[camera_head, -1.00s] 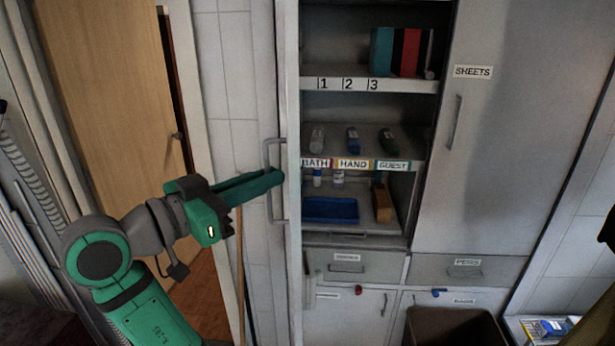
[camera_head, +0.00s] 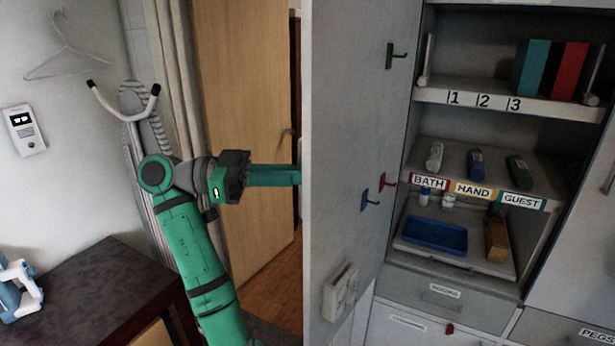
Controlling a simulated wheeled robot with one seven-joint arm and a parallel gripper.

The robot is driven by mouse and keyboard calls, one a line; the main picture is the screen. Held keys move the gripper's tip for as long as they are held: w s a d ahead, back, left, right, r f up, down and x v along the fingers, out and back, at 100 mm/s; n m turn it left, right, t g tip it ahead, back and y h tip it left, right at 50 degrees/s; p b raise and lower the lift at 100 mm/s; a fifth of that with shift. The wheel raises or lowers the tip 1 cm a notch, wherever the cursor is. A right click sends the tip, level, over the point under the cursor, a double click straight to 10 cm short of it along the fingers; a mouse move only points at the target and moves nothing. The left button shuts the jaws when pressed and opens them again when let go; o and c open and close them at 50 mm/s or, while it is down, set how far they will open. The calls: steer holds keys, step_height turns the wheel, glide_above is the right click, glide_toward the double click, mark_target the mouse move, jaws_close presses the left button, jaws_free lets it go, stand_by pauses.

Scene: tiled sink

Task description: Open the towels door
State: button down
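The open cabinet door (camera_head: 345,150), which I take to be the towels door, stands swung out to the left. Its inner face shows, with a green hook, a red hook, a blue hook and a small white holder. Its outer face and handle are hidden, and no towels label shows. My gripper (camera_head: 290,175) is at the door's left edge, on the outer side. Its fingers point right and lie close together, but their tips are hidden by the door, so I cannot tell whether they hold the handle.
Open shelves (camera_head: 510,103) stand right of the door, with books, bottles and a blue tray (camera_head: 435,235). Drawers (camera_head: 450,293) lie below. A wooden door (camera_head: 240,130) is behind my arm. A dark counter (camera_head: 95,290) stands at lower left.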

steer(key=shift+w+d+f, duration=0.2)
steer(key=shift+w+f, duration=0.1)
steer(key=shift+w, duration=0.1)
steer(key=c, duration=1.9)
jaws_free()
steer(key=shift+w+d, duration=0.1)
steer(key=shift+a+r, duration=0.1)
steer(key=shift+a, duration=0.2)
steer(key=a, duration=1)
steer(key=shift+a, duration=0.35)
